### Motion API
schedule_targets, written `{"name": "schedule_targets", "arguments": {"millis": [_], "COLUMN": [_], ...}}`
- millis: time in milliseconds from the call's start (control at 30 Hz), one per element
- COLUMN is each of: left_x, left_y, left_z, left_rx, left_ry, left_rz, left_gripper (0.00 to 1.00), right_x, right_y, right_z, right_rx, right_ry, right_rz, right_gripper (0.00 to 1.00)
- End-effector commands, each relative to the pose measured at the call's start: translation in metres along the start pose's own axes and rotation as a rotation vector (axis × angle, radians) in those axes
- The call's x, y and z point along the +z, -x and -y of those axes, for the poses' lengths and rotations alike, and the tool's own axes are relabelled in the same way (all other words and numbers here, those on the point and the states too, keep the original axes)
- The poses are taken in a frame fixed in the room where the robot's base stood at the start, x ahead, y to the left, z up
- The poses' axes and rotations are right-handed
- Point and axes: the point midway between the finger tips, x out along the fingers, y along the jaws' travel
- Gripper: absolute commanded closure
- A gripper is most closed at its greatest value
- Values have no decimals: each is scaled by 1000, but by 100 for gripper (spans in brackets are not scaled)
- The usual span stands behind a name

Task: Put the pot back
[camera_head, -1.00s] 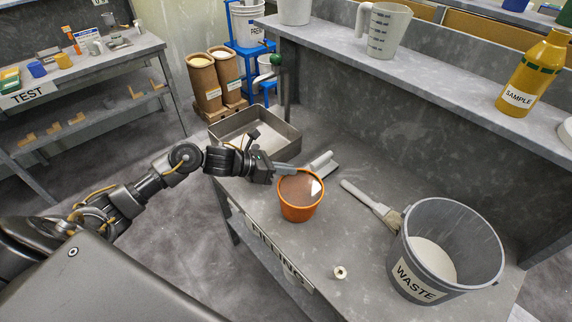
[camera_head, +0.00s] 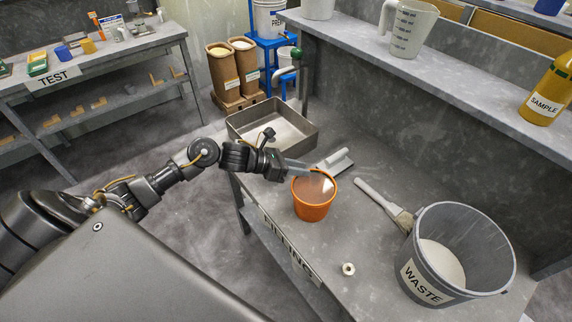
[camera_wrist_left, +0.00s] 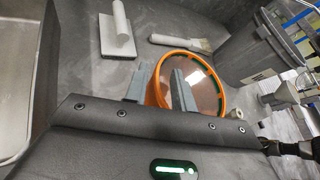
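The orange pot (camera_head: 313,208) stands upright on the grey bench, with a smooth brown surface inside it. My left gripper (camera_head: 308,170) reaches over its upper left rim. In the left wrist view the pot (camera_wrist_left: 220,92) shows its near rim between the two grey fingers of my gripper (camera_wrist_left: 163,88). One finger is outside the wall and the other is over the inside. Whether both fingers press on the wall is not clear. My right gripper is not seen.
A metal tray (camera_head: 238,127) lies behind the gripper, with a scraper (camera_head: 335,162) beside the pot. A small pale round part (camera_head: 348,269) lies in front. The shelf (camera_head: 345,45) overhangs the back.

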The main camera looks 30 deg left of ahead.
Motion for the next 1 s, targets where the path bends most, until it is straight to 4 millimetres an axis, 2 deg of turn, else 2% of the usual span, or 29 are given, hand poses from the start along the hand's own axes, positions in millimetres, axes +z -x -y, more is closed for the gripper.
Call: {"name": "schedule_targets", "arguments": {"millis": [400,533,700,1000], "left_x": [-5,-4,-2,0], "left_y": [81,100,111,113], "left_z": [-1,-1,0,0], "left_rx": [2,3,0,0], "left_ry": [-4,0,-1,0], "left_rz": [-7,-5,-3,-1], "left_gripper": [74,74,74,74], "right_x": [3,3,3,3], "right_y": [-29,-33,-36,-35], "right_z": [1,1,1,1], "right_rx": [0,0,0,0], "right_ry": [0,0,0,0], "right_rz": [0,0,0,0], "right_gripper": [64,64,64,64]}}
